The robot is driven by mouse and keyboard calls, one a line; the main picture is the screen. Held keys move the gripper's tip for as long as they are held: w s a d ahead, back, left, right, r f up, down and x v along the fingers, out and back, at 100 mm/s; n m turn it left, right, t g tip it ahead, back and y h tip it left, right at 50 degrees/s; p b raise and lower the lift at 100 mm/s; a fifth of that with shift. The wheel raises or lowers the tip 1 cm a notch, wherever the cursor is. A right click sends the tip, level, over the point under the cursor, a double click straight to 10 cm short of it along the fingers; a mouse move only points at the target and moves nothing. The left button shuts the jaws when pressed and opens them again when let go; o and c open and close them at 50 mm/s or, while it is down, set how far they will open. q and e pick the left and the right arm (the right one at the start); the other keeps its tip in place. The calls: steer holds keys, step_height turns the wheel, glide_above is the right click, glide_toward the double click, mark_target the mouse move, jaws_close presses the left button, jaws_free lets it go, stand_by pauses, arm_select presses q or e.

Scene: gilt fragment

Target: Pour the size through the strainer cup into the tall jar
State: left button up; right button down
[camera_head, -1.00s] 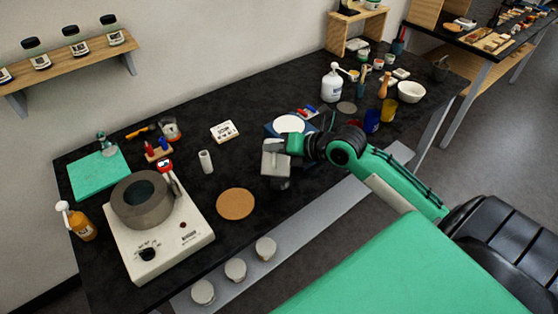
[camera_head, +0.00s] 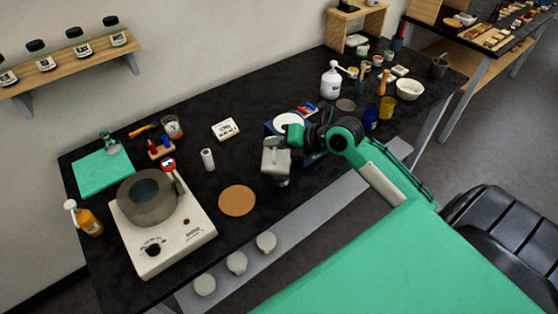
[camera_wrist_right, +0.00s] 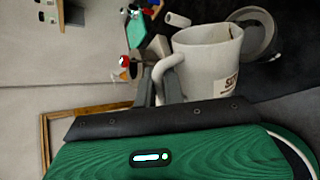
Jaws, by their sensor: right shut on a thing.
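My right gripper (camera_wrist_right: 160,88) is shut on the handle of an off-white mug labelled "SIZE" (camera_wrist_right: 215,58). In the head view this gripper (camera_head: 277,158) is above the black bench, right of the round cork mat (camera_head: 237,200). The mug looks close to upright in the head view; its contents are hidden. A slim white cylinder (camera_head: 208,159) stands behind and left of the cork mat and also shows in the wrist view (camera_wrist_right: 178,19). I cannot tell which things are the strainer cup and the tall jar. My left gripper is out of view.
A hot plate (camera_head: 170,250) with a grey ring-shaped pot (camera_head: 146,213) stands front left. A green mat (camera_head: 100,172), an orange bottle (camera_head: 87,221) and a labelled white box (camera_head: 225,129) are around it. The back right is crowded with bottles and bowls. Bench around the cork mat is clear.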

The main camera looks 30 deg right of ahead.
steer(key=shift+s+a+r, duration=0.1)
steer(key=shift+s+a, duration=0.35)
steer(key=shift+s, duration=0.1)
stand_by(0.5)
steer(key=shift+a+m+g+p, duration=0.1)
steer(key=shift+m+g+p, duration=0.2)
steer(key=shift+p, duration=0.7)
stand_by(0.5)
steer(key=shift+s+f, duration=0.1)
steer(key=shift+f, duration=0.1)
steer(key=shift+s+a+f+n+t+h+b, duration=0.25)
steer(key=shift+s+a+n+t+b, duration=0.65)
steer(key=shift+b, duration=1.95)
steer(key=shift+s+a+f+n+t+h+b, duration=0.25)
steer(key=shift+s+a+n+t+b, duration=0.6)
steer(key=shift+b, duration=2)
steer(key=shift+d+t, duration=0.2)
steer(key=shift+t, duration=0.05)
